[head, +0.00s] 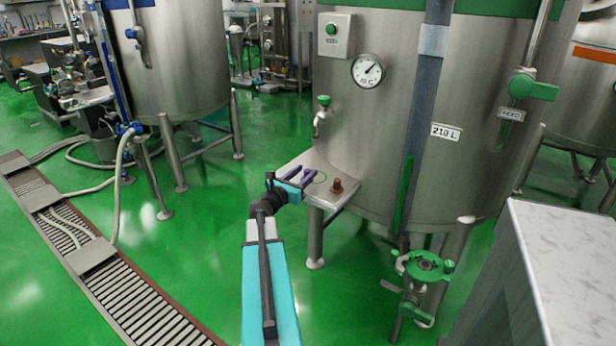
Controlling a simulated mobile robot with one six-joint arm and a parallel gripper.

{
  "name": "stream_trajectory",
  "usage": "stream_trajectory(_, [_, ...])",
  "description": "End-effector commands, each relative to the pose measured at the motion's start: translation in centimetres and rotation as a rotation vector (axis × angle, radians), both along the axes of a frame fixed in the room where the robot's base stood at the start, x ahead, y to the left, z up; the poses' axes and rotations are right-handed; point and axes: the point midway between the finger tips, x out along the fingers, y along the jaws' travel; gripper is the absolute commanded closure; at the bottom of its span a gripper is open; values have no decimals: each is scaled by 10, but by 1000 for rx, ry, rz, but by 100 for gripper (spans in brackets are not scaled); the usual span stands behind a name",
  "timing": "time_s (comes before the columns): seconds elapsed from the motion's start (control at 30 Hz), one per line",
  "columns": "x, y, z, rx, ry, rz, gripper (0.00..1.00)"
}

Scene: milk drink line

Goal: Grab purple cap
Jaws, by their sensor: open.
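My gripper (299,181) is over the small steel shelf (316,203) on the front of the large tank. I cannot make out a separate purple cap. A small brown cap-like piece (337,186) stands upright on the shelf, to the right of the fingers and apart from them. The gripper body hides the left part of the shelf.
The steel tank (385,140) rises behind the shelf, with a gauge (367,70) and a small green-topped tap (322,112) above it. A green valve (425,265) sits lower right. A pale counter (570,265) is at right.

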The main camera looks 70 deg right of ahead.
Motion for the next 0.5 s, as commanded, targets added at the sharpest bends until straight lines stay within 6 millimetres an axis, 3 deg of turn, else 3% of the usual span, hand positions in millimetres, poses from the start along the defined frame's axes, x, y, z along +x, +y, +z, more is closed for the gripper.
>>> stream_trajectory(0.2, [-3,-21,0,0,0,-1,59])
stream_trajectory(0.5, [-5,-24,0,0,0,0,59])
